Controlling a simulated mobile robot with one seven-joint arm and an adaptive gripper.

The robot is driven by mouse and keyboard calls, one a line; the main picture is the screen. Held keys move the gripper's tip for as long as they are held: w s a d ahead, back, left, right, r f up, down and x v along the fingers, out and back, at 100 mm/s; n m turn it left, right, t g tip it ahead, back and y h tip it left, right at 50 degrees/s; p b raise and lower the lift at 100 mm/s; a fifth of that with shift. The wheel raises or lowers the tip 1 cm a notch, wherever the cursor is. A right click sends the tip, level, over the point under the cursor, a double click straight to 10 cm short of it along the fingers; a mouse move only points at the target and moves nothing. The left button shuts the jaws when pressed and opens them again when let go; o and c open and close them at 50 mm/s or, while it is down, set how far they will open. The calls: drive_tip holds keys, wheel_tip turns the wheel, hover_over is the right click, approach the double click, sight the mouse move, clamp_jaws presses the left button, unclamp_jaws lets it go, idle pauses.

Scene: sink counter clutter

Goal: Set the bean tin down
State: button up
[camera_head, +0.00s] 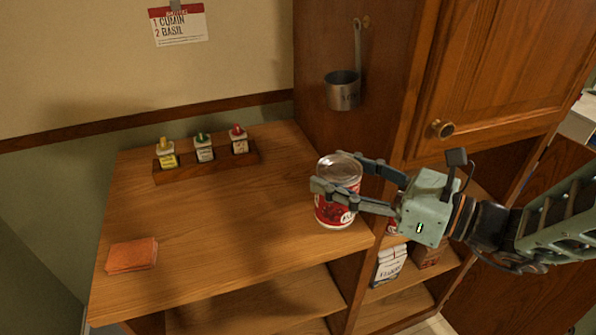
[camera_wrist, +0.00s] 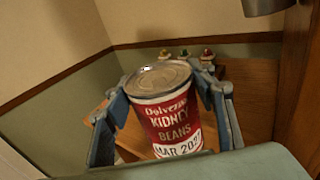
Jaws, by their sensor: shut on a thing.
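The bean tin (camera_head: 338,204) is red and white with a silver lid, and it is upright at the right end of the wooden counter (camera_head: 220,230). My gripper (camera_head: 330,188) comes from the right and is shut on the tin, one finger on each side. In the wrist view the tin (camera_wrist: 172,115) stands between the fingers (camera_wrist: 170,105), its label reading kidney beans with a date below. I cannot tell whether the tin's base touches the counter.
A wooden rack (camera_head: 207,162) with several small bottles stands at the back. An orange cloth (camera_head: 132,254) lies at the front left. A metal cup (camera_head: 343,91) hangs on the cabinet side (camera_head: 340,35). The middle of the counter is clear.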

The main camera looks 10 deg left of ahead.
drive_tip(key=shift+w+p+x, duration=0.25)
drive_tip(key=shift+p+x, duration=1.1)
drive_tip(key=shift+p, duration=0.05)
drive_tip(key=w+a+f+p, duration=0.1)
drive_tip(key=w+a+f, duration=0.5)
drive_tip(key=a+f, duration=0.3)
wheel_tip(320, 180, down, 4)
drive_tip(key=shift+w+r, duration=0.15)
drive_tip(key=shift+w, duration=0.05)
drive_tip(key=shift+a, duration=0.1)
drive_tip(key=shift+f, duration=0.25)
drive_tip(key=o, duration=1.6)
drive_tip(key=shift+r, duration=0.1)
